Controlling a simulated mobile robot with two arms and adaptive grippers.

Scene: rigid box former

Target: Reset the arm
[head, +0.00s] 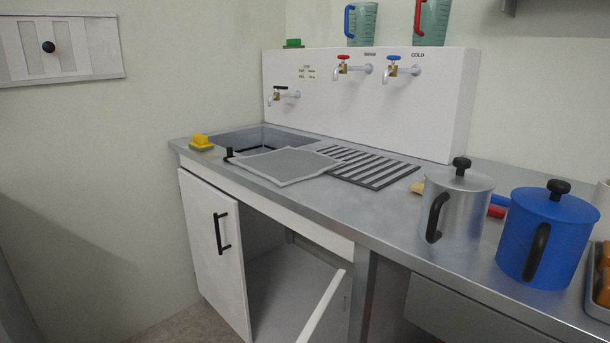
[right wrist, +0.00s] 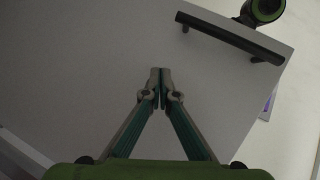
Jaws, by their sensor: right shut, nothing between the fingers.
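My right gripper (right wrist: 160,88) shows in the right wrist view with its two fingertips together and nothing between them. It is in front of a plain pale panel (right wrist: 85,65) that carries a dark bar handle (right wrist: 230,38). The fingertips are apart from that handle, below and to the left of it in the picture. Neither of my grippers shows in the head view.
In the head view, a cabinet under the steel counter has one door (head: 218,240) shut and another door (head: 325,310) standing open. A steel pot (head: 462,205) and a blue pot (head: 545,240) stand on the counter. A grey mat (head: 285,165) lies by the sink.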

